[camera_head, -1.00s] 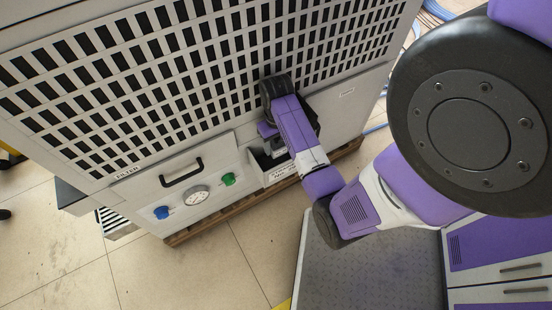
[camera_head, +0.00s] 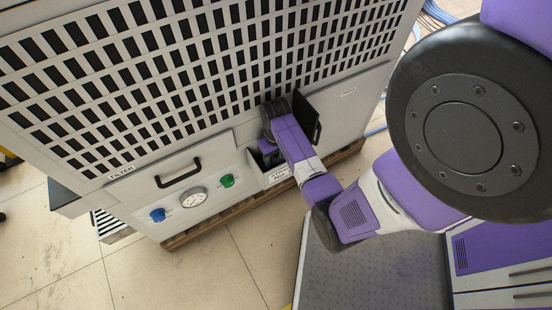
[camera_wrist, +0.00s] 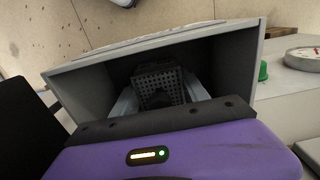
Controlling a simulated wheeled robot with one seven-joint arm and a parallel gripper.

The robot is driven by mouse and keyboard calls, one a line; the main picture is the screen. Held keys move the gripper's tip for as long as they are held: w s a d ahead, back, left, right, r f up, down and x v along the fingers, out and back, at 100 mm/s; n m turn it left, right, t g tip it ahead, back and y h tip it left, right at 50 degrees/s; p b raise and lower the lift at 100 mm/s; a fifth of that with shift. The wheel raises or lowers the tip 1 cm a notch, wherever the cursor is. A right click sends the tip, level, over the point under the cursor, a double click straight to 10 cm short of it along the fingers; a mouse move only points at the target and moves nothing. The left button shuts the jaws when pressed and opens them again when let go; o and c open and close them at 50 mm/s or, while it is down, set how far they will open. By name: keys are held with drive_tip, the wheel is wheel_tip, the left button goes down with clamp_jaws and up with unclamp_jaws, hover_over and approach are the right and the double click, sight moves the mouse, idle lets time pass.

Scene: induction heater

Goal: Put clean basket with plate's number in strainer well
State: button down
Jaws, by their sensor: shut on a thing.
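A dark perforated basket (camera_wrist: 158,82) sits between the two pale fingers of my gripper (camera_wrist: 160,92) in the wrist view. My gripper is shut on it, inside a grey open-topped box (camera_wrist: 232,68) with dark inner walls. In the head view this box (camera_head: 256,172) stands out from the lower front of the machine, with a white label plate (camera_head: 279,174) that is too small to read. My wrist and forearm hide the fingers and basket there. I cannot tell whether the basket touches the box floor.
A dark open flap (camera_head: 308,118) stands beside my wrist. Left of the box are a green knob (camera_head: 227,181), a round gauge (camera_head: 193,197), a blue knob (camera_head: 157,215) and a black handle (camera_head: 178,173). The grille (camera_head: 180,80) rises behind. The floor at lower left is clear.

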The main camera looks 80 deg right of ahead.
drive_tip(key=shift+f, duration=0.1)
drive_tip(key=c, duration=0.6)
unclamp_jaws()
wheel_tip(320, 180, up, 12)
drive_tip(key=p, duration=0.3)
